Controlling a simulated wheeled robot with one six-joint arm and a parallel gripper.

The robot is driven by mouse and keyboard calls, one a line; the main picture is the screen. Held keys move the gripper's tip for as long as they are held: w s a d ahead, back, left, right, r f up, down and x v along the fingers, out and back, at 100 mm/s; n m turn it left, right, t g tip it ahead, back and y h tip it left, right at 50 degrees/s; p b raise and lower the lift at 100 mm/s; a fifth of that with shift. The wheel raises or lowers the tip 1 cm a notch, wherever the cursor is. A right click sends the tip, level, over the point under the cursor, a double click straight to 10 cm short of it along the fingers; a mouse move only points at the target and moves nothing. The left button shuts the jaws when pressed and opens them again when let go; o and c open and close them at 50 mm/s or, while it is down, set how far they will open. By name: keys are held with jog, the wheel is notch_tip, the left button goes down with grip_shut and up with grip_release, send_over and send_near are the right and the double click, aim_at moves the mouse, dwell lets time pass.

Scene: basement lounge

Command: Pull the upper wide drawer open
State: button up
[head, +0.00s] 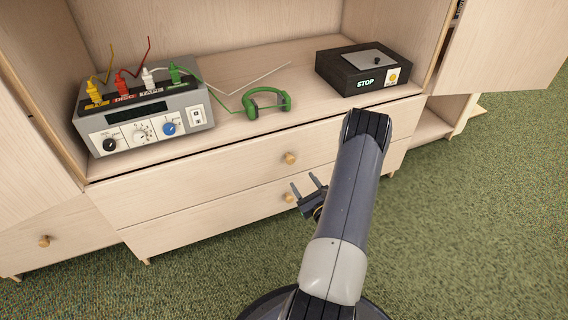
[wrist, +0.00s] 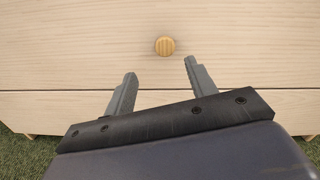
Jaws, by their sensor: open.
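The upper wide drawer (head: 200,183) is a pale wood front with one round wooden knob (head: 290,158). It looks shut, flush with the lower wide drawer (head: 200,219) beneath it. In the wrist view, the upper drawer front (wrist: 70,45) fills the top and its knob (wrist: 165,46) shows just beyond my fingertips, roughly centred between them. My gripper (head: 304,180) is open and empty in front of the drawers, pointing at them. In the wrist view, my gripper's two fingers (wrist: 160,68) stand wide apart. The knob appears untouched. My arm hides the right part of the drawer fronts.
A grey control box (head: 145,120) with coloured plugs, green headphones (head: 265,104) and a black STOP box (head: 362,70) stand on the shelf above. An open cabinet door (head: 495,45) juts out at the right. Green carpet (head: 470,220) is clear at the right.

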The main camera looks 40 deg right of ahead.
aim_at(292, 162)
jog(key=shift+h, duration=0.3)
jog(key=x, duration=0.3)
jog(key=b+x, duration=0.1)
jog(key=x, duration=0.3)
jog(key=b+x, duration=0.1)
jog(key=x, duration=0.2)
jog(key=shift+w+d+f, duration=0.25)
jog(key=shift+w+d, duration=0.05)
jog(key=shift+d, duration=0.05)
jog(key=shift+c, duration=0.3)
grip_shut()
